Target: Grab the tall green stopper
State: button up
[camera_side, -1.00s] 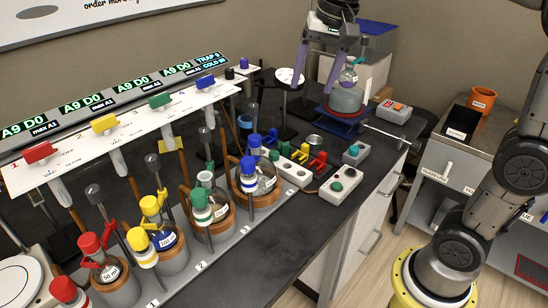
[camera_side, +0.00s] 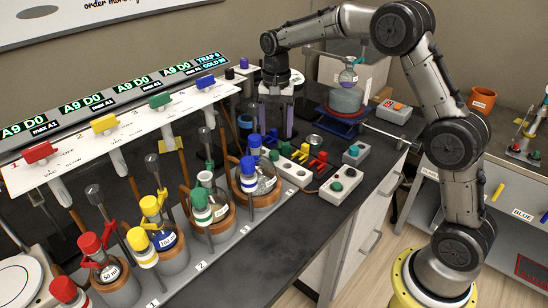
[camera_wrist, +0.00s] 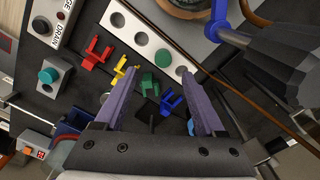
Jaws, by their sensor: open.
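The tall green stopper (camera_side: 274,155) stands in the white holed rack (camera_side: 291,171), near the rack's far end in the side view. In the wrist view, the green stopper (camera_wrist: 163,57) shows from above as a round top, with empty holes on either side. My gripper (camera_side: 276,131) points down behind the rack, its purple fingers spread and empty. In the wrist view, the stopper's top appears between the fingertips of my gripper (camera_wrist: 161,70), but I cannot tell the height gap. Nothing touches the stopper that I can see.
Red (camera_wrist: 97,51), yellow (camera_wrist: 124,69) and blue (camera_wrist: 171,101) clips lie beside the rack, with a green one among them. A flask on a blue stand (camera_side: 343,126) is behind right.

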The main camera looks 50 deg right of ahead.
aim_at(274, 153)
jog(key=shift+w+a+f, duration=0.1)
jog(key=shift+f, duration=1.8)
jog(key=shift+w+a+f, duration=0.1)
jog(key=shift+f, duration=1.75)
grip_shut()
